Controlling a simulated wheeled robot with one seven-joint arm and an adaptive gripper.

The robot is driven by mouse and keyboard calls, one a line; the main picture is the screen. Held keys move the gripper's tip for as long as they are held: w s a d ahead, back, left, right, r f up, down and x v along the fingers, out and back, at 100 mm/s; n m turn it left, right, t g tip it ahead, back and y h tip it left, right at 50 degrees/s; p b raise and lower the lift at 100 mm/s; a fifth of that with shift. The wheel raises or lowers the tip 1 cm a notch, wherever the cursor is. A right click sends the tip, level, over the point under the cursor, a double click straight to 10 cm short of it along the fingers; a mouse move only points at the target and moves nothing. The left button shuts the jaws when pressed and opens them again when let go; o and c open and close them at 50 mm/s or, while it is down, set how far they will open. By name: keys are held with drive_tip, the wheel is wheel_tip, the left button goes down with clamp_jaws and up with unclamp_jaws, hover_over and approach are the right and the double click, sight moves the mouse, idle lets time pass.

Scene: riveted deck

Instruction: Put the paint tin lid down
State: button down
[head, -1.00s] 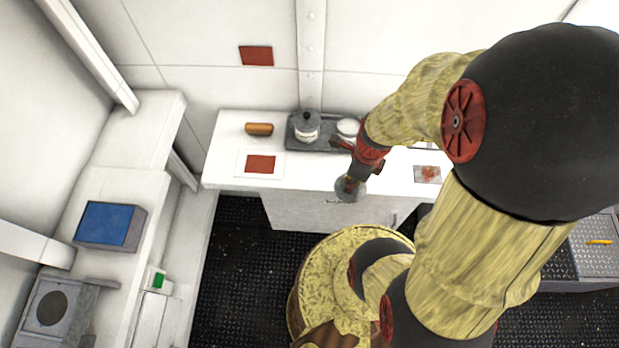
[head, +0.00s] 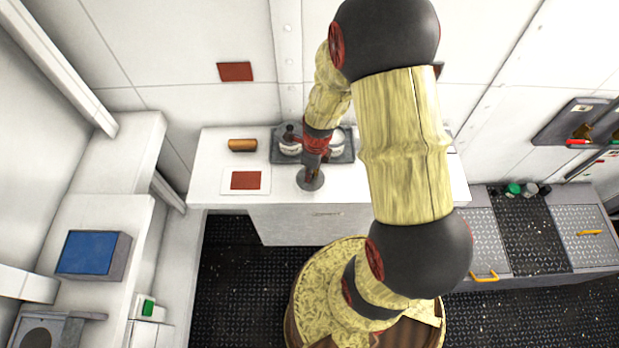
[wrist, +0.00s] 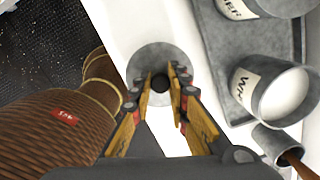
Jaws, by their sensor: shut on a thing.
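The paint tin lid (wrist: 150,58) is a round grey disc with a dark knob. It also shows in the head view (head: 309,184), in front of the tray. My gripper (wrist: 160,82) is shut on the lid's knob, its two yellow-sided fingers either side. In the head view my gripper (head: 312,168) points down over the front part of the white counter (head: 350,190). I cannot tell whether the lid touches the counter. An open tin of white paint (wrist: 244,90) stands on the grey tray (wrist: 207,35), right of the lid in the wrist view.
A second labelled tin (head: 289,144) stands on the tray, partly hidden by my arm. A brown cylinder (head: 242,145) and a white sheet with a red square (head: 246,180) lie on the left of the counter. A brown handle (wrist: 295,160) shows near the open tin.

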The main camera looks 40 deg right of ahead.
drive_tip(key=shift+w+f, duration=0.25)
drive_tip(key=shift+f, duration=0.1)
drive_tip(key=shift+f+b, duration=0.3)
drive_tip(key=shift+f, duration=1.1)
drive_tip(key=shift+f, duration=0.15)
drive_tip(key=c, duration=1.7)
unclamp_jaws()
